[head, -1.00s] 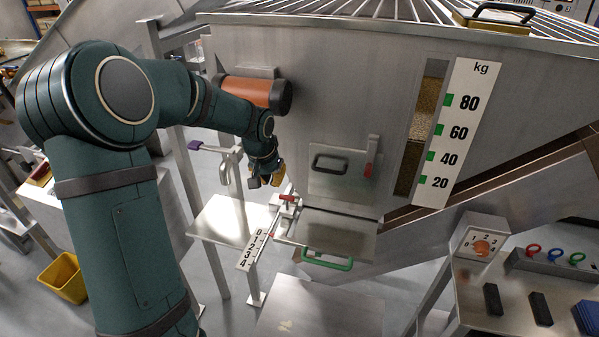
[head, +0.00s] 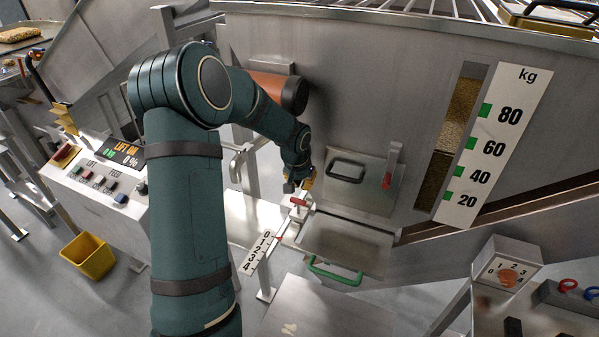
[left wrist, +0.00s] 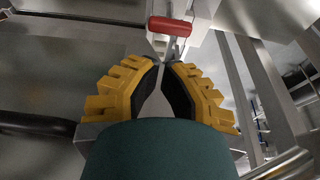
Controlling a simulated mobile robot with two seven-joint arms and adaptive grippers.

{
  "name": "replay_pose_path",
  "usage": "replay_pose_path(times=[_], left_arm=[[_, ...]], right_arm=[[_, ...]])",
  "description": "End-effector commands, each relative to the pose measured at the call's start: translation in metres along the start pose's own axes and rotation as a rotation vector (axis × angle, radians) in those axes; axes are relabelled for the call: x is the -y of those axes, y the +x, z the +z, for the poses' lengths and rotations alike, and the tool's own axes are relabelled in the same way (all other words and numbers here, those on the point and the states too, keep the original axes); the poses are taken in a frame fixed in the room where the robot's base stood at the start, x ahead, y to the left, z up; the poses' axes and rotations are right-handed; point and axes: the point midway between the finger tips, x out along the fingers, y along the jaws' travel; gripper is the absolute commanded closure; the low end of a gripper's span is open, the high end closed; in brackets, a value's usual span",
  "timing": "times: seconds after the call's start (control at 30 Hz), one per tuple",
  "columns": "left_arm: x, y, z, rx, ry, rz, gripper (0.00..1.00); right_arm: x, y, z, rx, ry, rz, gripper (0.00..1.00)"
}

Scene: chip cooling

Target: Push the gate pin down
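The gate pin, a small red cross-handle (head: 298,201), sits on a pale block beside the 0–4 scale, at the left of the metal gate tray (head: 345,240) with a green handle. In the left wrist view the red handle (left wrist: 170,26) lies just beyond the fingertips. My left gripper (head: 300,185) is directly above and close to the pin in the head view. Its yellow fingers (left wrist: 162,68) converge with their tips nearly together, and nothing shows between them. Whether the tips touch the pin I cannot tell. My right gripper is not in view.
A hatch with a black handle (head: 346,171) and a red-gripped lever (head: 387,181) are right of the gripper. An orange cylinder (head: 275,90) juts out above my forearm. A control panel (head: 95,180) stands left; a dial box (head: 507,264) stands right.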

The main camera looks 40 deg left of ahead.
Motion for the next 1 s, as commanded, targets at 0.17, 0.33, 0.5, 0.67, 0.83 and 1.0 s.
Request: replay_pose_path(times=[0.17,0.33,0.5,0.67,0.83,1.0], left_arm=[[0.0,0.029,0.007,0.003,0.0,0.001,1.0],[0.0,0.042,0.011,0.001,0.0,0.0,1.0],[0.0,0.046,0.011,-0.001,-0.001,0.0,1.0],[0.0,0.045,0.011,-0.001,-0.001,0.0,1.0],[0.0,0.048,0.012,-0.001,-0.001,0.0,1.0],[0.0,0.062,0.016,0.0,-0.002,0.0,1.0]], right_arm=[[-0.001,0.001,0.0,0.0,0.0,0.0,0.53],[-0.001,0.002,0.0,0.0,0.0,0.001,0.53],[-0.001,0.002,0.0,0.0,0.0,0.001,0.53],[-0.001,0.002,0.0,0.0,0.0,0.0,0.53],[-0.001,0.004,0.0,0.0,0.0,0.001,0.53],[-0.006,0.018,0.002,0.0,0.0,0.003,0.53]])
